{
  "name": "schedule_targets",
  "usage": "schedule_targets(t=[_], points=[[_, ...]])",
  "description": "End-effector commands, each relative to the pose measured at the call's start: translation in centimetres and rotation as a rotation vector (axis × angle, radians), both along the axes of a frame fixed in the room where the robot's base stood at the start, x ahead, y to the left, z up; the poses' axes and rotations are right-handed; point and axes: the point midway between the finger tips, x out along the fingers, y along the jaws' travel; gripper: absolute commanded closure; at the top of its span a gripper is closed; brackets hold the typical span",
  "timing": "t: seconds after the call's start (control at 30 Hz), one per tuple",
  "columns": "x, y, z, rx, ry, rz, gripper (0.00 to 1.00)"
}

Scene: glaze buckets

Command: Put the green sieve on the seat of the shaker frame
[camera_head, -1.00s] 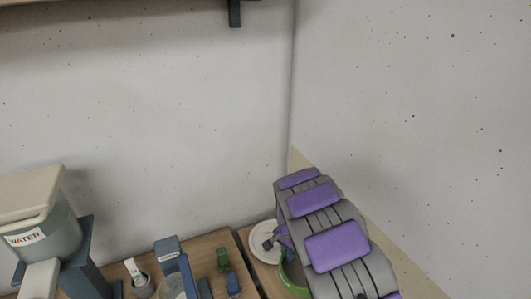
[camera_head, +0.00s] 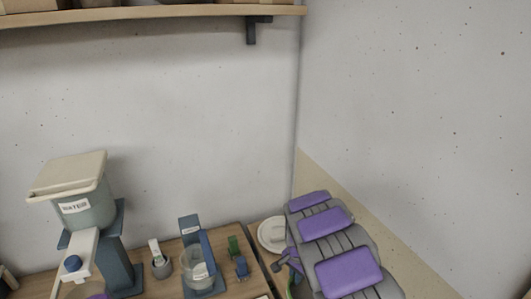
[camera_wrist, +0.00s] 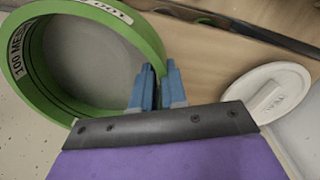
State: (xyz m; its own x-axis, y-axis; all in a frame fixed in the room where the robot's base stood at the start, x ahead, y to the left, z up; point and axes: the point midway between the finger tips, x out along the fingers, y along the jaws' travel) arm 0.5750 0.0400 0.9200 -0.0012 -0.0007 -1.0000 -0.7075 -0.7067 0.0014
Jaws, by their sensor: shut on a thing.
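The green sieve (camera_wrist: 155,40) is a round ring with a pale mesh and a "100 MESH" label, at the left of the wrist view. My gripper (camera_wrist: 158,88) is shut on its rim, with blue fingertips on either side of the wall. In the head view only a sliver of the green sieve (camera_head: 290,287) shows beside my purple and grey arm, which hides the rest and my fingertips. I cannot identify the shaker frame for certain in either view.
A blue stand (camera_head: 188,231) holds a clear vessel on the wooden bench. A water bucket (camera_head: 90,208) sits on a taller blue stand at left. A small cup (camera_head: 161,268) and green and blue blocks stand between and beside them. A white lid (camera_wrist: 265,92) lies near the corner.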

Motion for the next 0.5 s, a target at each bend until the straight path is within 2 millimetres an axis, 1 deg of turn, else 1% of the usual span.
schedule_targets(t=[0.2,0.37,0.5], points=[[-0.1,-0.9,2.4,-0.004,-0.004,0.127,1.00],[-0.8,-1.6,4.4,-0.007,-0.003,0.243,1.00],[-1.5,-2.3,6.5,-0.009,-0.003,0.369,1.00]])
